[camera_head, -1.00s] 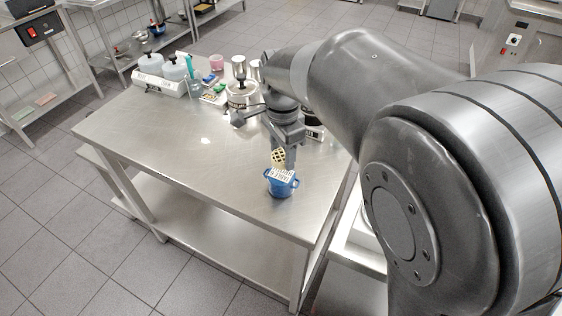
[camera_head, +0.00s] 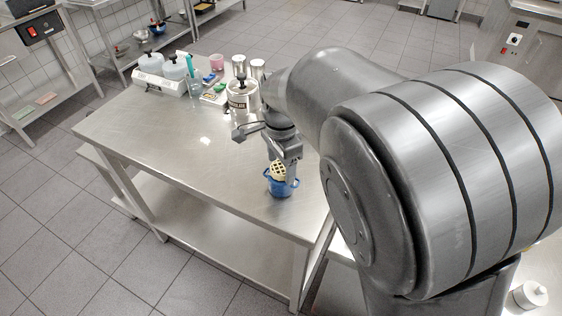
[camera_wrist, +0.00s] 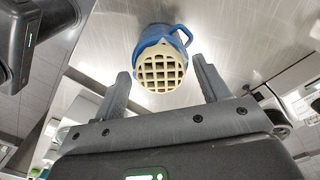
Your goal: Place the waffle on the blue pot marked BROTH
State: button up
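The waffle (camera_head: 279,172) is a pale yellow round grid. It sits at the mouth of the blue pot (camera_head: 281,189), tilted, in the head view. In the wrist view the waffle (camera_wrist: 161,70) faces me and covers much of the blue pot (camera_wrist: 152,36), whose handle shows at the upper right. My gripper (camera_head: 287,163) is just above the pot. In the wrist view my gripper (camera_wrist: 161,67) is open, with a gap between each finger and the waffle. The BROTH marking cannot be read now. Whether the waffle rests fully on the rim cannot be told.
The pot stands near the right front edge of the steel table (camera_head: 170,140). The table's left and middle are clear.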

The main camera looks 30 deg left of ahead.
aim_at(281, 167)
jog(key=shift+o, duration=0.3)
notch_tip(281, 167, up, 12)
jog(key=shift+r, duration=0.2)
dwell(0.3)
jog(key=d+r+n+t+y, duration=0.2)
jog(key=d+r+n, duration=0.1)
jog(key=d, duration=2)
jog(key=s+d+f+n+t+h, duration=0.1)
jog(key=s+d+n, duration=0.1)
jog(key=s+d, duration=0.3)
jog(key=s+d+f+n+t+h, duration=0.1)
jog(key=s+d, duration=0.4)
jog(key=d, duration=0.5)
jog(key=shift+f+n+t, duration=0.4)
jog(key=shift+f+t, duration=0.3)
jog(key=shift+t, duration=0.1)
